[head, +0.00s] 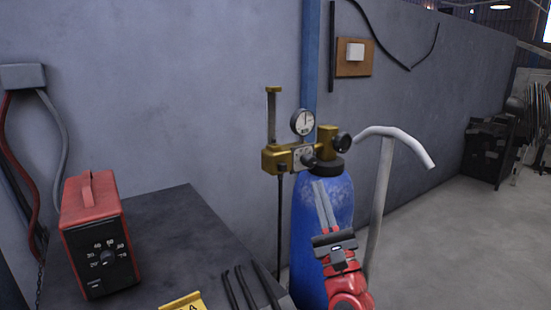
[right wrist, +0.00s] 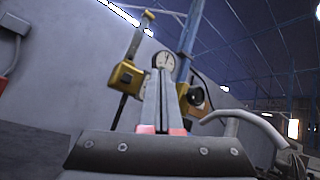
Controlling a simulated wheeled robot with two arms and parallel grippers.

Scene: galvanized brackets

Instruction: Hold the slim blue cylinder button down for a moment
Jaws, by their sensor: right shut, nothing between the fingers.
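A blue gas cylinder (head: 303,215) stands upright against the grey wall in the head view. Its brass regulator (head: 277,160) carries a round gauge (head: 303,122) and dark knobs, one of them (head: 344,143) at the right. I cannot make out a separate blue button. My right gripper (head: 318,184) is shut and empty, its fingers pointing up in front of the cylinder, with tips below the regulator in the picture. In the right wrist view the shut fingers (right wrist: 157,74) overlap the regulator (right wrist: 126,77) just below the gauge (right wrist: 163,61); contact cannot be told. My left gripper is not in view.
A dark table (head: 170,235) at the left holds a red box with a dial (head: 98,240), several dark rods and a yellow card (head: 184,301). A pale bent pipe (head: 381,190) stands right of the cylinder. A white switch (head: 355,52) is on the wall.

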